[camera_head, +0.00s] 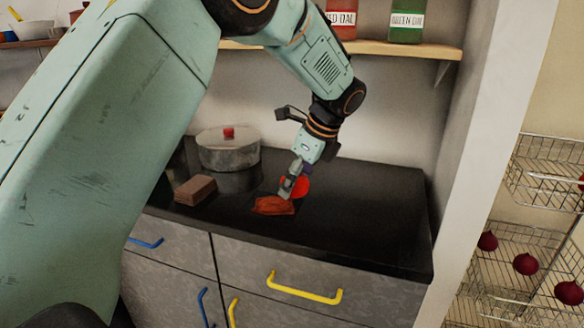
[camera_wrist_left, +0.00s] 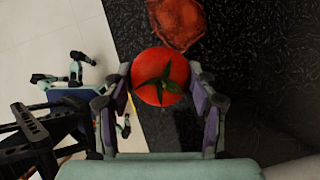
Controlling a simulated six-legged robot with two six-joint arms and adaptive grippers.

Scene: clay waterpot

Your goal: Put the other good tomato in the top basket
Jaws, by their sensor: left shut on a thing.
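My left gripper (camera_head: 292,184) is shut on a round red tomato (camera_head: 302,187) at the black counter. In the left wrist view the tomato (camera_wrist_left: 160,85) sits between both fingers (camera_wrist_left: 160,90), its green leafy top facing the camera. A wrinkled, flattened orange-red thing (camera_head: 272,206) lies on the counter beside the gripper; it also shows in the left wrist view (camera_wrist_left: 176,22). The top wire basket (camera_head: 540,190) hangs at the right, with a bit of something red (camera_head: 581,184) at the picture's edge. My right gripper does not show.
The black counter (camera_head: 360,215) holds a lidded grey pot (camera_head: 228,152) and a brown block (camera_head: 195,190). A shelf (camera_head: 420,49) with jars is above. A white upright panel (camera_head: 495,150) stands between counter and baskets. A lower basket (camera_head: 500,265) holds several dark red onions (camera_head: 526,264).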

